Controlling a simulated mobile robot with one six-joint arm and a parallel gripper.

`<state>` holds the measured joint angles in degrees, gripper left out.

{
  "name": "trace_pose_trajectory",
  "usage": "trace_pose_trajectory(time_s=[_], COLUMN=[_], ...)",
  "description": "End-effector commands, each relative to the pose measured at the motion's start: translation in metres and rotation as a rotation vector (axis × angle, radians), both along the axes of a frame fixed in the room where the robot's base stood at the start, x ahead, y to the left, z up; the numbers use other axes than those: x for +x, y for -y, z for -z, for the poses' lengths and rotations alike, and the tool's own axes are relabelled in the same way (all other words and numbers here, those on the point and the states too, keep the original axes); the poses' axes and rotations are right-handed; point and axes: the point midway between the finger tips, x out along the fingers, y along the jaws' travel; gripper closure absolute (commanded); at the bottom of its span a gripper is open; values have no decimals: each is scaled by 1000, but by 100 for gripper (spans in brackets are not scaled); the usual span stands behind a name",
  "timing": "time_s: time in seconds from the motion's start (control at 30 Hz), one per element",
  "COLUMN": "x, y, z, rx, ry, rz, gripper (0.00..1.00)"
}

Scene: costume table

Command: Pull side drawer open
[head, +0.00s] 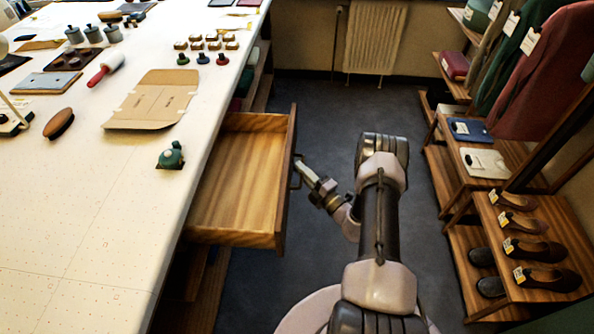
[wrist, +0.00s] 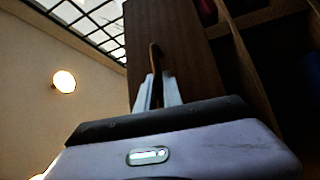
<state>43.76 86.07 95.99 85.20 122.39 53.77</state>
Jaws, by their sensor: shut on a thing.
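The side drawer (head: 240,177) is pulled well out from the right side of the table (head: 60,215). Its wooden inside looks empty. My gripper (head: 299,172) is at the outer face of the drawer front, shut on the dark handle (head: 297,181). In the wrist view my gripper (wrist: 158,90) has its two pale fingers closed around the handle (wrist: 155,60), which stands against the brown drawer front (wrist: 180,50). The contact itself is small in the head view.
A shelf with shoes (head: 541,278) and hanging garments stands at the right. Grey floor (head: 330,110) lies open between table and shelf.

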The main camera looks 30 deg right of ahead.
Motion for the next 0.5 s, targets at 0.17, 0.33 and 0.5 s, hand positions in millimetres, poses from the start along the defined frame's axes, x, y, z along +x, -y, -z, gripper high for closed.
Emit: trace_pose_trajectory(time_s=[0.17, 0.33, 0.5], x=[0, 0, 0], y=[0, 0, 0], z=[0, 0, 0], rx=[-1, -1, 0], ry=[0, 1, 1], rz=[0, 0, 0], gripper=[100, 80, 80])
